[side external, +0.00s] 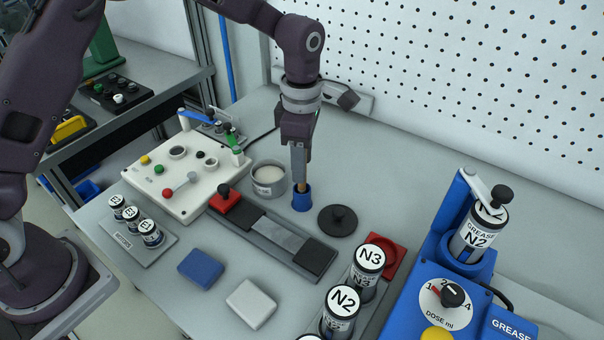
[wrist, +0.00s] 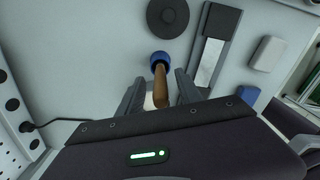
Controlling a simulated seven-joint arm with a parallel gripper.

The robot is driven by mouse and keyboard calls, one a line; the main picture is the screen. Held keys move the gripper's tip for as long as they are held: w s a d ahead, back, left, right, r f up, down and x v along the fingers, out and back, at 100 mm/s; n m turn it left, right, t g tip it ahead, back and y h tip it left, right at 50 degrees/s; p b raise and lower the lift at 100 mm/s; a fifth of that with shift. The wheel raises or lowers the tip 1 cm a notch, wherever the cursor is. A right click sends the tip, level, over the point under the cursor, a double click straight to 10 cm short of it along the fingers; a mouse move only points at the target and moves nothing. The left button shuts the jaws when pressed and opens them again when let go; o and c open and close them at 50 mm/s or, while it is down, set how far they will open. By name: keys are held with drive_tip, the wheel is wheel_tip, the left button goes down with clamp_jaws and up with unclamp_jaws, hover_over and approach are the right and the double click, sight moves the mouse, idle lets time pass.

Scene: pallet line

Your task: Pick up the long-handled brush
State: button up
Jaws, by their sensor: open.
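The long-handled brush has a brown wooden handle (wrist: 160,84) and stands in a small blue cup (side external: 302,201). The cup also shows in the wrist view (wrist: 160,60). My gripper (side external: 299,174) points down above the cup. In the wrist view its two fingers (wrist: 160,78) are apart, one on each side of the handle. I cannot tell whether either finger touches it. The lower end of the brush is hidden in the cup, and my gripper hides much of the handle in the side view.
A round tin (side external: 268,180) of pale contents stands left of the cup, a black lid (side external: 338,220) lies right. In front is a grey fixture with a metal plate (side external: 275,240). A white control box (side external: 185,172) is left; a blue grease machine (side external: 428,285) is right.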

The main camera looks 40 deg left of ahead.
wheel_tip(320, 180, down, 3)
drive_tip(key=shift+r, duration=0.2)
clamp_jaws()
drive_tip(key=shift+r, duration=0.1)
wheel_tip(320, 180, up, 10)
idle(0.3)
